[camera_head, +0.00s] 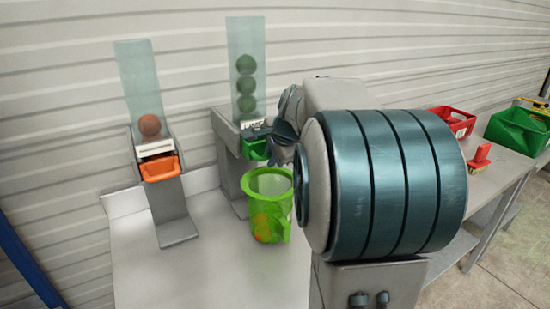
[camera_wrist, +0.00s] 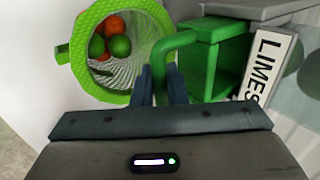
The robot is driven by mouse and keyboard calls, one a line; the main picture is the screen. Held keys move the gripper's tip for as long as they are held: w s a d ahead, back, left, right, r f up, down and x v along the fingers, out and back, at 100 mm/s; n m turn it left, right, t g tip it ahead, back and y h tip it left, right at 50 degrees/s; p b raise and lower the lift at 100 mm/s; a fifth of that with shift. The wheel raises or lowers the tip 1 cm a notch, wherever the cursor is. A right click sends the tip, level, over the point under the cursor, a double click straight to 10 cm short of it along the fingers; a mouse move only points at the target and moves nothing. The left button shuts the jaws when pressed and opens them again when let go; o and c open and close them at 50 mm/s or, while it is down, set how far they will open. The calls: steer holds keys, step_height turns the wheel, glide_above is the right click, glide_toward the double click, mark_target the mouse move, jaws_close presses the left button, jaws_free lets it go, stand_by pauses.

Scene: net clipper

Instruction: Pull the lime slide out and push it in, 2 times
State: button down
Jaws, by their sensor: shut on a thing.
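The lime slide (camera_head: 256,150) is a green tray at the foot of the lime dispenser (camera_head: 231,165). In the wrist view the slide (camera_wrist: 222,70) shows beside the white LIMES sign (camera_wrist: 263,65), partly outside its grey housing. Its bent green handle (camera_wrist: 173,42) reaches between my fingers. My gripper (camera_wrist: 165,88) is shut on this handle; it also shows in the head view (camera_head: 278,138), partly hidden by my arm. How far out the slide sits is hard to tell. Several limes (camera_head: 246,82) are stacked in the clear chute above.
A green mesh basket (camera_head: 285,222) stands just below the slide, holding limes and oranges (camera_wrist: 115,25). The orange dispenser with its orange slide (camera_head: 160,168) stands at left. Red (camera_head: 455,121) and green (camera_head: 518,131) crates and a red-handled object (camera_head: 480,155) lie at right.

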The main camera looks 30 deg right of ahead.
mark_target(264, 148)
steer(key=shift+w+d+r+p, duration=0.15)
steer(key=shift+w+p, duration=0.3)
steer(key=shift+w, duration=0.65)
steer(key=shift+w+a+r+p, duration=0.15)
steer(key=shift+w+p, duration=0.25)
steer(key=shift+w, duration=0.7)
steer(key=shift+d, duration=0.1)
steer(key=shift+f, duration=0.1)
steer(key=c, duration=1.4)
jaws_free()
steer(key=shift+s+d, duration=0.1)
steer(key=shift+s, duration=0.1)
steer(key=shift+a+f, duration=0.1)
steer(key=shift+a, duration=0.1)
